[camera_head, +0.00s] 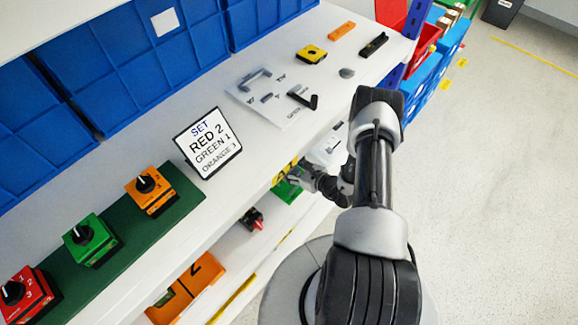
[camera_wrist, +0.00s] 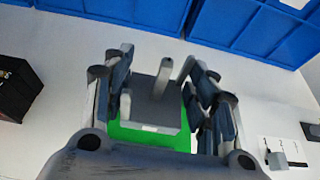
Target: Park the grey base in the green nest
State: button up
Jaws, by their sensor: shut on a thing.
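In the wrist view, the grey base (camera_wrist: 152,110) is a block with an upright grey post, between the fingers of my gripper (camera_wrist: 160,80). My gripper is shut on it. The green nest (camera_wrist: 125,131) shows below and around the base's near and right sides. Whether the base is seated in it or held just above I cannot tell. In the head view, my gripper (camera_head: 308,178) reaches in at the lower shelf beside the green nest (camera_head: 286,192). The grey base is hard to make out there, largely hidden by my gripper and the upper shelf.
A black box (camera_wrist: 17,88) stands left of my gripper, and a printed sheet (camera_wrist: 290,152) lies right. Blue bins (camera_wrist: 120,12) line the back. Above, the upper shelf holds rotary switches (camera_head: 92,240), a sign (camera_head: 209,143) and loose parts. An orange bin (camera_head: 188,287) sits lower left.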

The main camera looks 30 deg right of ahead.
jog(key=shift+f+b, duration=0.7)
jog(key=shift+f, duration=1)
jog(key=shift+f, duration=1)
jog(key=o, duration=1.2)
jog(key=v, duration=1.2)
jog(key=shift+r, duration=0.1)
